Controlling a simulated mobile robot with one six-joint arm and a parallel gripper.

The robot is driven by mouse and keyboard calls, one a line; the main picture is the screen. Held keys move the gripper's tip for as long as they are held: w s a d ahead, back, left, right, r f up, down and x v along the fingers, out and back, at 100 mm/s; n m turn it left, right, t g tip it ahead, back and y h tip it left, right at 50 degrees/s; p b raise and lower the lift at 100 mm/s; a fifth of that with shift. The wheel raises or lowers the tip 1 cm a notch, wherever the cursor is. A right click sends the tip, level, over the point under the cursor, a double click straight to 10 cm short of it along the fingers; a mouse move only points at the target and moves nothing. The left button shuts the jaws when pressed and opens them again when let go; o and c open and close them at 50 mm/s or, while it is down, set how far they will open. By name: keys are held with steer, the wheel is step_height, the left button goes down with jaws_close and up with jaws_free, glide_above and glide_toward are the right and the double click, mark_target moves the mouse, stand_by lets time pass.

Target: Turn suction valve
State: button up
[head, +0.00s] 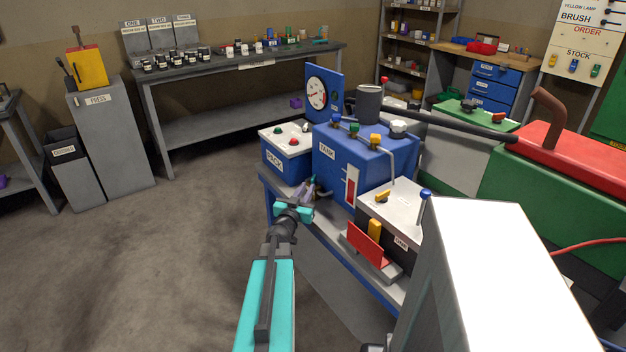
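A blue tank (335,165) labelled TANK stands on the workbench, with a blue knob (335,119), a green knob (354,127), a yellow knob (375,138) and a pale grey knob (398,126) on top. A white-topped box (405,215) in front of it carries a yellow handle (383,197) and a blue-tipped lever (425,193). I cannot tell which of these is the suction valve. My gripper (308,192) is at the bench's left edge, below and left of the tank, apart from the knobs. Its fingertips are too small to tell whether they are open.
A blue box (287,160) labelled PACK, with a red and a green button, stands left of the tank. A round gauge (317,93) is behind it. A red plate (366,244) stands at the bench's front. A green and red machine (560,200) is at right.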

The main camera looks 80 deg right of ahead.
mark_target(312, 180)
steer(key=shift+s+d+p, duration=0.1)
steer(key=shift+s+d, duration=0.15)
steer(key=shift+d, duration=1.15)
steer(key=shift+s+d+p, duration=0.15)
steer(key=shift+s+d, duration=0.1)
steer(key=shift+d, duration=1.2)
steer(key=shift+s+d+p, duration=0.1)
steer(key=shift+s+d, duration=0.15)
steer(key=shift+d, duration=1.15)
